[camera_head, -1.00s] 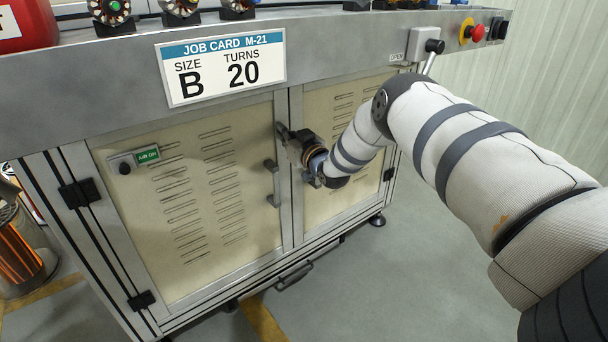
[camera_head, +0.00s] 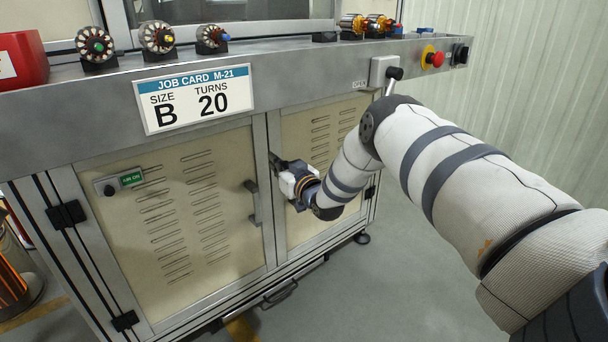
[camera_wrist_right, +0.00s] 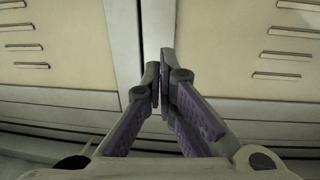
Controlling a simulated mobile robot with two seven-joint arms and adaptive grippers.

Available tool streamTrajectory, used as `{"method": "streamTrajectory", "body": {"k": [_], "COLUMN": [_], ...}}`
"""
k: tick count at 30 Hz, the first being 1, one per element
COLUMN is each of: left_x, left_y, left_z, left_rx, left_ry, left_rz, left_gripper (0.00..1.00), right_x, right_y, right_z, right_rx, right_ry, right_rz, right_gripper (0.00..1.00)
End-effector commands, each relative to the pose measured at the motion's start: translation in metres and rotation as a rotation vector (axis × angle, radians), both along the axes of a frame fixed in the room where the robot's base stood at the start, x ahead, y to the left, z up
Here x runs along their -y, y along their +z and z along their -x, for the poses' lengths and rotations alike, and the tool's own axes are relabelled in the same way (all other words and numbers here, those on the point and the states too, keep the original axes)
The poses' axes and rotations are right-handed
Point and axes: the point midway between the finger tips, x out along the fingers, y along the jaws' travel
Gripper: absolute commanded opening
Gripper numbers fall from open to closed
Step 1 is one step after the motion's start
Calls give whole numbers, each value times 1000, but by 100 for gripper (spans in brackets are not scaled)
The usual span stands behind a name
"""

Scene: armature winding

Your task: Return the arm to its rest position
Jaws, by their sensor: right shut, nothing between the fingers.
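My right arm (camera_head: 430,165) comes in from the right and bends down in front of the cabinet. My right gripper (camera_head: 276,163) is before the seam between the two cabinet doors, beside the left door's handle. In the right wrist view the right gripper (camera_wrist_right: 160,82) has its fingers together with nothing between them, and the door frame post (camera_wrist_right: 157,30) is just beyond. I cannot tell whether the fingertips touch the cabinet. My left gripper is not in view.
The job card (camera_head: 195,97) reads size B, turns 20. Armatures (camera_head: 158,38) stand on the shelf above, with a red box (camera_head: 22,60) at left. A lever (camera_head: 391,78) and red button (camera_head: 434,59) sit near my right arm. The floor (camera_head: 340,300) at right is clear.

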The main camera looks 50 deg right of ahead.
Motion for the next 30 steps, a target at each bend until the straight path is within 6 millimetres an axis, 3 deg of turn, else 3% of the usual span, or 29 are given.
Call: {"method": "streamTrajectory", "body": {"k": [1, 7, 16, 18, 20, 23, 26, 29, 30], "left_x": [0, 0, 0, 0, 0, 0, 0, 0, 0], "left_y": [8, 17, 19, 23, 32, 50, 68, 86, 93], "left_z": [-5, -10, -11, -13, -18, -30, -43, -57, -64], "left_rx": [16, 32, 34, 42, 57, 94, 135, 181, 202], "left_ry": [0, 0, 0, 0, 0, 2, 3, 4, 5], "left_rz": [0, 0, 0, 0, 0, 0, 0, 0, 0], "left_gripper": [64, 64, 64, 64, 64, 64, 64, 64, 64], "right_x": [-2, -10, -15, -29, -56, -117, -175, -223, -239], "right_y": [9, 5, 0, -12, -35, -86, -127, -148, -151], "right_z": [15, 61, 78, 82, 93, 136, 205, 289, 325], "right_rx": [4, 2, -6, -58, -158, -411, -683, -950, -1054], "right_ry": [-2, -1, 3, 16, 40, 88, 126, 156, 164], "right_rz": [-4, 0, -3, -25, -67, -154, -225, -273, -285], "right_gripper": [0, 0, 0, 0, 0, 0, 0, 0, 0]}}
